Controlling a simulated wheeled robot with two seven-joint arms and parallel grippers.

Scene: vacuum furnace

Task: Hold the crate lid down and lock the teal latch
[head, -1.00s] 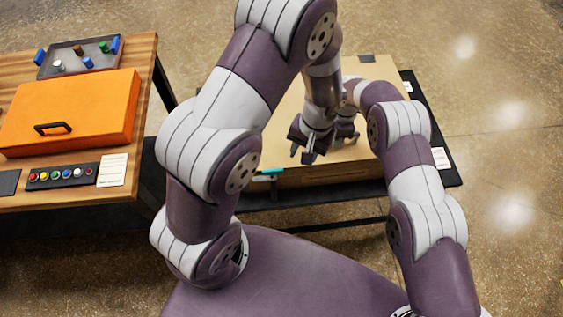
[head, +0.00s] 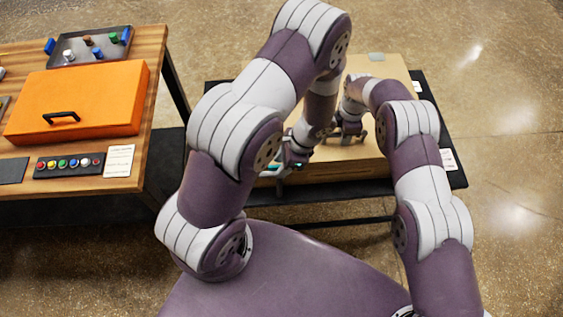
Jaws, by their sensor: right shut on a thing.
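The tan crate (head: 352,170) stands on a dark low table, its lid (head: 395,68) lying flat and looking closed. The teal latch (head: 299,166) is at the crate's front left edge, mostly hidden behind my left gripper. My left gripper (head: 284,166) is down at the latch, pointing at the crate's front edge; whether its fingers touch the latch or are closed is too small to tell. My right gripper (head: 348,136) is low at the lid, near the front middle, shut on what seems to be part of the lid; the contact is partly hidden by its own wrist.
A wooden bench (head: 150,90) on the left holds an orange case (head: 85,95), a grey tray (head: 75,48) with small parts, and a button panel (head: 68,165). The dark table (head: 440,120) shows around the crate. Open floor lies to the right.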

